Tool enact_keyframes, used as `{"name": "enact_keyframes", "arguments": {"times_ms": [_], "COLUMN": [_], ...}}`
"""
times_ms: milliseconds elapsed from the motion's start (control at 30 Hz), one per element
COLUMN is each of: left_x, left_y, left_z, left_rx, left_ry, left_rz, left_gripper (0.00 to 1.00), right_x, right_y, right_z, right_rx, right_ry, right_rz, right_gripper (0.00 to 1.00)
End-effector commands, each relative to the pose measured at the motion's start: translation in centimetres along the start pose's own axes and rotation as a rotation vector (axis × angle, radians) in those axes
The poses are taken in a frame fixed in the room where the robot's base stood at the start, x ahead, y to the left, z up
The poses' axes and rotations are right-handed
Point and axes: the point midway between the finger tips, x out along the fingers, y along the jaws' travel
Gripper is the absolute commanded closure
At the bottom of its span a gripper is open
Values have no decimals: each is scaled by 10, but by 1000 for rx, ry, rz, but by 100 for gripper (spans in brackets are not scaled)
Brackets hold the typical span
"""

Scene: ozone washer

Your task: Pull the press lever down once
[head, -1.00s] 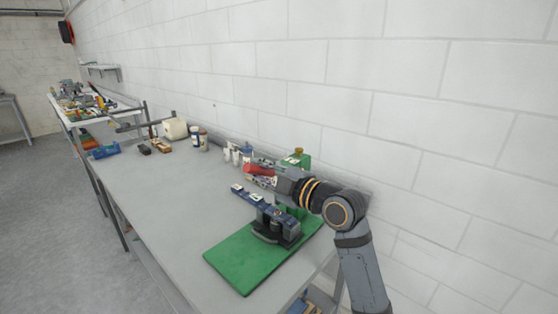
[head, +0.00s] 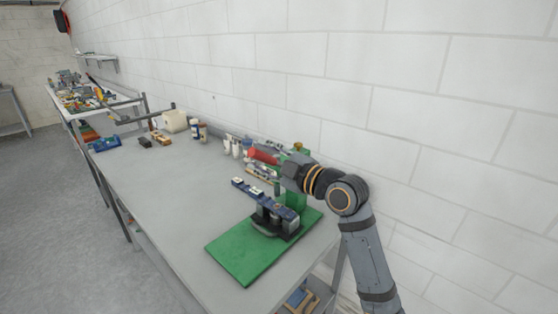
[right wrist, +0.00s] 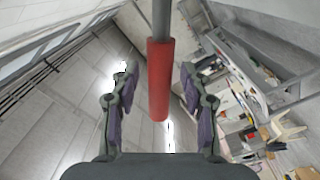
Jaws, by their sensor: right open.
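The press stands on a green base plate (head: 240,252) near the right end of the table. Its green column (head: 296,200) is partly hidden behind my right arm. The lever has a red grip (head: 263,156), which also shows in the right wrist view (right wrist: 159,95) on a grey rod. My right gripper (head: 268,164) is at the lever. In the right wrist view, its two fingers (right wrist: 158,88) are open, one on each side of the red grip, with visible gaps. My left gripper is not in view.
A dark blue fixture with small pale parts (head: 253,190) reaches out left of the press. White bottles (head: 232,147) and other containers stand along the wall side. The grey tabletop (head: 165,190) is clear left of the base plate. A white block wall runs close behind.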

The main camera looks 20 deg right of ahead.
Motion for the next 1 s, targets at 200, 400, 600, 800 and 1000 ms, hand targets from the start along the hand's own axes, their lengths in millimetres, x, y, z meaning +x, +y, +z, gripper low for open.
{"name": "enact_keyframes", "arguments": {"times_ms": [200,400,600,800,1000], "left_x": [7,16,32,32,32], "left_y": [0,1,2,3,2], "left_z": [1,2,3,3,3], "left_rx": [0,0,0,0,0], "left_ry": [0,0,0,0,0], "left_rz": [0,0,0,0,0], "left_gripper": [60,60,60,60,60], "right_x": [-22,-45,-66,-70,-70], "right_y": [-2,-2,-2,0,0], "right_z": [2,2,3,-1,-1], "right_rx": [-7,-10,-10,0,0], "right_ry": [-3,-4,-4,2,1], "right_rz": [-1,-2,0,-1,0], "right_gripper": [55,55,55,55,55]}}
